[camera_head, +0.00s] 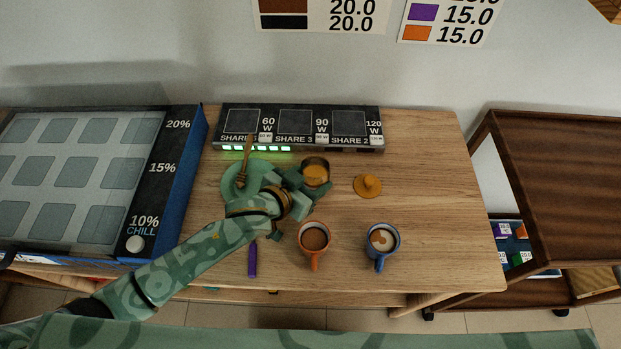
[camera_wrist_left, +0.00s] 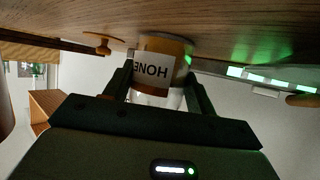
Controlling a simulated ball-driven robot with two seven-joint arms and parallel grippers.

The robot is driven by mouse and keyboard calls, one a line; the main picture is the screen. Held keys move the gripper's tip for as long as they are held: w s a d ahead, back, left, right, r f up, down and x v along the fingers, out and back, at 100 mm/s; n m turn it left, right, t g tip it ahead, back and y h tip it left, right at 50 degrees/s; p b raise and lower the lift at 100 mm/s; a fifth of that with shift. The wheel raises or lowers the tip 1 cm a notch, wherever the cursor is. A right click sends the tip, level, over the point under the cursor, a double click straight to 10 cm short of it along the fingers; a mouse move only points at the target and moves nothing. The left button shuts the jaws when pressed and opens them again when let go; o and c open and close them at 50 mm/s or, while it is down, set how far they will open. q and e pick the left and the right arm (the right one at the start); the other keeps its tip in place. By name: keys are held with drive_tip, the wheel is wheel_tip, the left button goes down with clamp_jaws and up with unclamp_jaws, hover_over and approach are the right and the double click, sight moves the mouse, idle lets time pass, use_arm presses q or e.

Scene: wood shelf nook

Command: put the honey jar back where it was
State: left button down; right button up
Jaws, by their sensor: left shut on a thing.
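The honey jar (camera_head: 316,170) is an open glass jar with amber contents. It stands upright on or just above the wooden table; I cannot tell which. My left gripper (camera_head: 306,187) is shut on it from the front left. In the left wrist view, which is upside down, the fingers (camera_wrist_left: 158,92) flank the jar (camera_wrist_left: 166,47), and its white label reads HONE. An orange knobbed lid (camera_head: 368,186) lies to the jar's right. A wooden dipper (camera_head: 244,165) rests on a green plate (camera_head: 232,182) at left, partly hidden by my arm. My right gripper is not in view.
An orange mug (camera_head: 314,238) and a blue mug (camera_head: 382,241) stand in front, with a purple stick (camera_head: 252,260) at left. A black panel (camera_head: 300,126) runs along the back. A blue chill unit (camera_head: 180,190) borders the left. The table's right side (camera_head: 445,190) is clear.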

use_arm(q)
drive_tip(key=shift+c, duration=2.4)
unclamp_jaws()
drive_tip(key=shift+s+a+r, duration=0.15)
drive_tip(key=shift+s+r, duration=0.1)
drive_tip(key=p+v, duration=0.4)
drive_tip(key=v, duration=0.7)
drive_tip(key=shift+s, duration=0.15)
drive_tip(key=shift+a, duration=0.1)
